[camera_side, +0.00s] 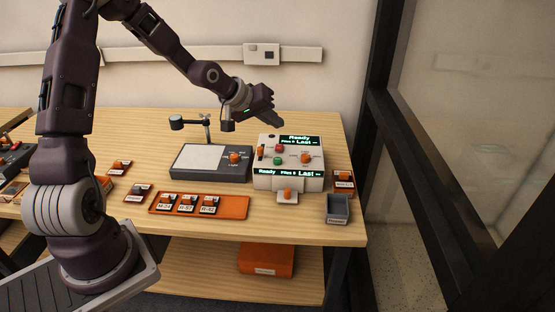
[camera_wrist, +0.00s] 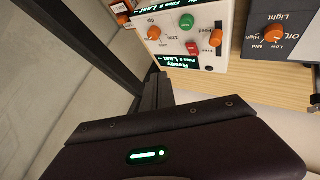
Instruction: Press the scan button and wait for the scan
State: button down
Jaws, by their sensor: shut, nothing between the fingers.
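The white control box (camera_side: 290,179) stands on the wooden table, with lit displays reading "Ready". Its top panel has a green button (camera_side: 279,148), a red button (camera_side: 278,160) and orange knobs (camera_side: 306,158). I cannot read which button is labelled scan. In the wrist view the green button (camera_wrist: 187,21) and red button (camera_wrist: 192,48) show upside down. My gripper (camera_side: 279,121) is shut and empty, above the back of the box and apart from the buttons. Its fingers (camera_wrist: 158,91) also show in the wrist view.
A grey scanner stand (camera_side: 213,176) with a white sheet and an overhead camera (camera_side: 177,123) is left of the box. An orange tray (camera_side: 238,209) holds several labelled items in front. A grey bin (camera_side: 338,209) sits at the right edge, near a dark-framed glass panel (camera_side: 405,170).

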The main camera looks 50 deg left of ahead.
aim_at(275, 161)
jog(key=shift+f, duration=4.35)
jog(key=shift+f, duration=0.1)
jog(key=shift+f, duration=0.3)
jog(key=shift+f, duration=0.45)
jog(key=shift+r, duration=0.85)
jog(key=shift+r, duration=2.5)
